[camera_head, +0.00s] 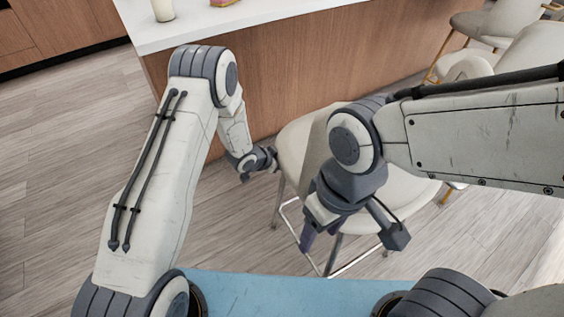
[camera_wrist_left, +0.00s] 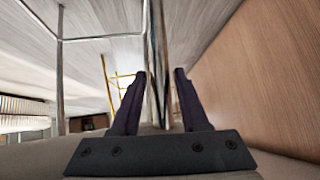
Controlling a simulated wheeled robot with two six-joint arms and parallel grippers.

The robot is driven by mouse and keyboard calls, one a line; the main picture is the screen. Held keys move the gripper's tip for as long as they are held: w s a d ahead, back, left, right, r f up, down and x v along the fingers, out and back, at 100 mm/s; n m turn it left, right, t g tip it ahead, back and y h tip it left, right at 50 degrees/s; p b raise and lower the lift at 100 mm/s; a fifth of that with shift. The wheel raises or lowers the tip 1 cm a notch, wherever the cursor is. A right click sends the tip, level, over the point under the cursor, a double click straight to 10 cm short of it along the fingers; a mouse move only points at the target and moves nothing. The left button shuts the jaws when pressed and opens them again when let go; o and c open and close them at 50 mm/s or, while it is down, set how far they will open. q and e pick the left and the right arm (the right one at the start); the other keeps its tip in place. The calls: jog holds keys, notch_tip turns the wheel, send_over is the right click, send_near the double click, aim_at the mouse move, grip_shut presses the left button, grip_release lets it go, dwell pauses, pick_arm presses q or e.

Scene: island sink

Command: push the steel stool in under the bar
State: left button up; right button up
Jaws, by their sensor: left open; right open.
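The steel stool (camera_head: 293,150) has a cream seat and thin steel legs with a footrest. It stands close to the bar (camera_head: 270,65), a wood-panelled island with a white top. My left gripper (camera_head: 260,165) is open at the stool's left side, low beside the bar panel. In the left wrist view, a steel bar of the stool (camera_wrist_left: 157,45) shows between the open fingers of my left gripper (camera_wrist_left: 160,75); I cannot tell if they touch it. My right gripper (camera_head: 350,236) is open in front of the seat, and its arm hides part of the stool.
Other cream stools with gold-coloured legs (camera_head: 487,24) stand along the bar at the upper right. A pale cup (camera_head: 163,10) stands on the bar top. The wooden floor at left (camera_head: 60,170) is clear. Wooden cabinets (camera_head: 60,35) are at the upper left.

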pick_arm(q)
grip_shut()
dwell(1.4)
